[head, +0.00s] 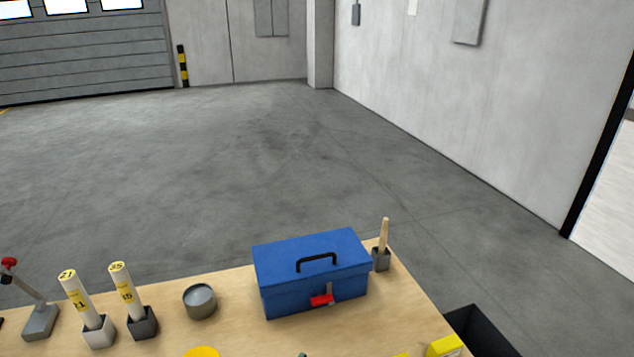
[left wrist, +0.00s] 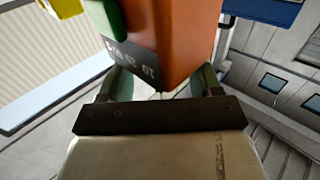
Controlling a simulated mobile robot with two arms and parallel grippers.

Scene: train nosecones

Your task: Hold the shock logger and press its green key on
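The shock logger (left wrist: 175,40) is an orange box with a dark label printed with white numbers, close up in the left wrist view. A green part (left wrist: 106,18) shows along its upper left side; I cannot tell whether it is the key or whether it is pressed. My left gripper (left wrist: 162,82) has a finger at each side of the logger's near end and appears shut on it. The fingertips are partly hidden by the logger. The logger does not show in the head view. My right gripper is in neither view.
The wooden table holds a blue toolbox (head: 312,275), a grey round tin (head: 200,301), two white tubes (head: 78,297) (head: 126,288) in holders, a red-knobbed stand (head: 38,318) and a brush-like handle in a cup (head: 381,259). A black bin (head: 482,330) stands off the right edge.

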